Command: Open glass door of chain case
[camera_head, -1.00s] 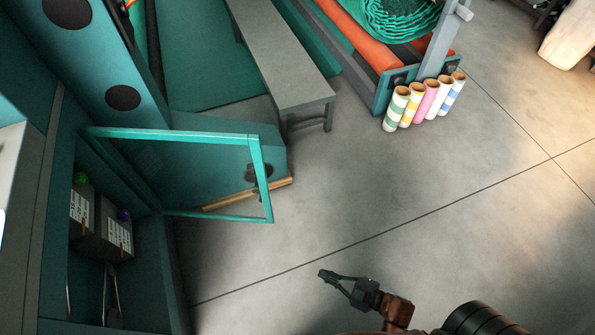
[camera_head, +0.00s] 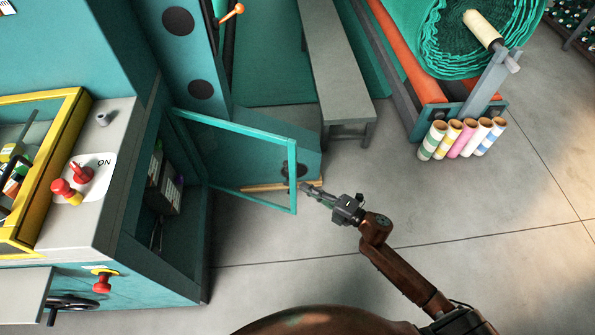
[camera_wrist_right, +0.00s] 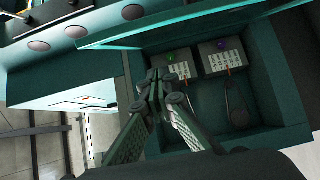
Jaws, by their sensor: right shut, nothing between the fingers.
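The glass door (camera_head: 293,178) of the chain case has a teal frame and stands swung out from the case (camera_head: 180,240), well open. In the right wrist view the door's teal frame edge (camera_wrist_right: 180,28) crosses the top, above the open case (camera_wrist_right: 265,135). Inside stand two dark boxes with white labels, one with a green knob and one with a purple knob (camera_wrist_right: 225,58). My right gripper (camera_head: 306,188) is shut and empty, close to the door's free outer edge in the head view; I cannot tell whether it touches. My left gripper is out of view.
A control panel (camera_head: 110,125) with red switches and a yellow-framed box (camera_head: 75,110) are at the left. A grey bench (camera_head: 340,75) stands behind the door. Several striped rolls (camera_head: 465,140) stand at the right. The floor (camera_head: 480,230) in front is clear.

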